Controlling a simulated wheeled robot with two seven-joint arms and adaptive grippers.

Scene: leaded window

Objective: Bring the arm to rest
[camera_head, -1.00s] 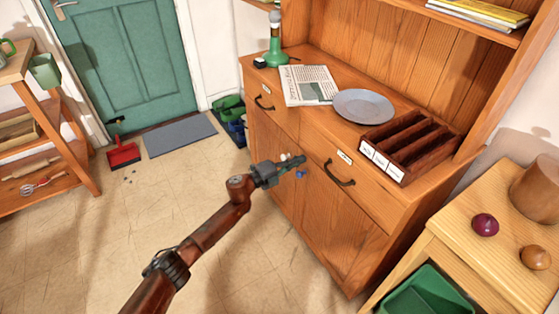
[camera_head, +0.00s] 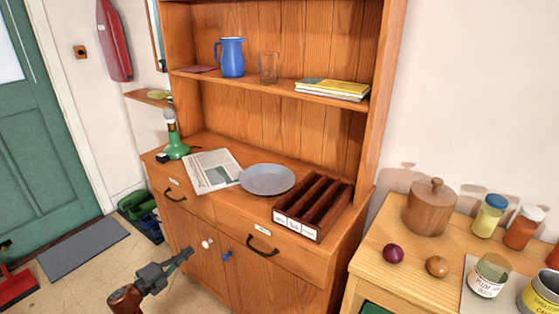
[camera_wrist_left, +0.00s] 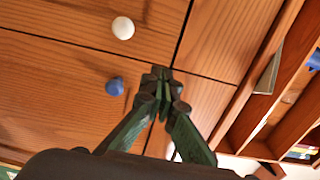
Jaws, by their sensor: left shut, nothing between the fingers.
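My left gripper (camera_head: 186,254) is shut and empty, held in front of the cupboard doors of the wooden dresser (camera_head: 335,268). In the head view its tip is just left of a white knob (camera_head: 207,243) and a blue knob (camera_head: 227,255). In the left wrist view the closed fingers (camera_wrist_left: 162,72) point at the wood, with the white knob (camera_wrist_left: 123,28) and blue knob (camera_wrist_left: 115,86) to their left. The fingers appear apart from both knobs. Most of my left arm is below the head view. My right gripper is not in view.
The dresser top holds a newspaper (camera_head: 213,171), a grey plate (camera_head: 267,180), a divided wooden tray (camera_head: 312,207) and a green lamp-like object (camera_head: 175,148). A side table (camera_head: 400,245) with jars stands at right. Floor at left has a mat (camera_head: 84,248) and a red dustpan (camera_head: 17,286).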

